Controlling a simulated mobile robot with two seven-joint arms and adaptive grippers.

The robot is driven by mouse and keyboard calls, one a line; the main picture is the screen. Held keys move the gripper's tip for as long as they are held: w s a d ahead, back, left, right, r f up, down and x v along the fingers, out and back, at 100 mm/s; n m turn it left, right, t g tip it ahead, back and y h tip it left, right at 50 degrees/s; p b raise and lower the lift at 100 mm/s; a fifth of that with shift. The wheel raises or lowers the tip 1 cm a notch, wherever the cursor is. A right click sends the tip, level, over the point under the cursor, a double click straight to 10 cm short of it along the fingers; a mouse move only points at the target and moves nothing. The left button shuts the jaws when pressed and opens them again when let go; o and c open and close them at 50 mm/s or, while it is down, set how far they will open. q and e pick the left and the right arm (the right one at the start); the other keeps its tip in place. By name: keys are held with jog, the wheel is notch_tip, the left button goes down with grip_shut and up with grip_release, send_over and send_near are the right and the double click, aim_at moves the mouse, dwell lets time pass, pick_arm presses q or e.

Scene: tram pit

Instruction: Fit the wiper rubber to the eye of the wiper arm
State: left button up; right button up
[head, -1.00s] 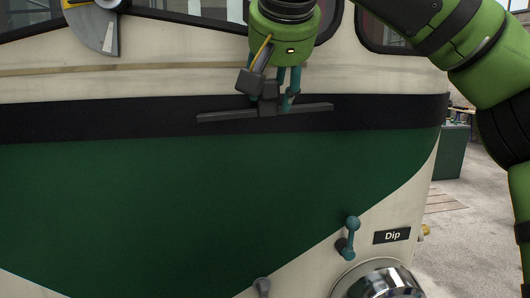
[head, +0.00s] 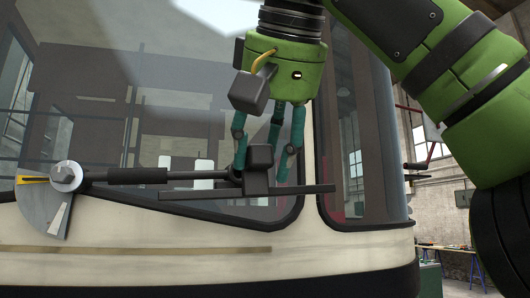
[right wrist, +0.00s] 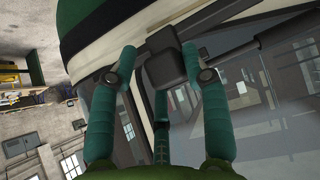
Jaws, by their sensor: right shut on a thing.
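The wiper rubber (head: 310,189) is a long dark bar with a block at its middle, held roughly level in front of the windscreen. My right gripper (head: 262,165) is shut on that block, which also shows between the fingers in the right wrist view (right wrist: 165,66). The wiper arm (head: 135,176) runs right from its pivot to the gripper. It also shows at the upper right of the right wrist view (right wrist: 270,38). Its far end is beside the block and one finger. The eye is partly hidden there, and I cannot tell whether they touch. My left gripper is out of view.
The pivot (head: 66,177) has a grey dial plate (head: 42,208) with a yellow mark behind it. The windscreen (head: 180,60) and the cream tram front (head: 150,235) lie close behind the rubber. The hall (head: 435,200) is open at the right.

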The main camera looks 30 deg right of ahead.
jog(key=shift+w+d+p, duration=0.2)
jog(key=shift+w, duration=0.75)
jog(key=shift+w+d+p, duration=0.2)
jog(key=shift+w+d, duration=0.05)
jog(key=shift+w, duration=0.65)
jog(key=shift+w+d+p, duration=0.2)
jog(key=shift+w, duration=0.75)
jog(key=shift+w+d+r, duration=0.1)
jog(key=shift+w, duration=0.2)
dwell(2.2)
dwell(2.7)
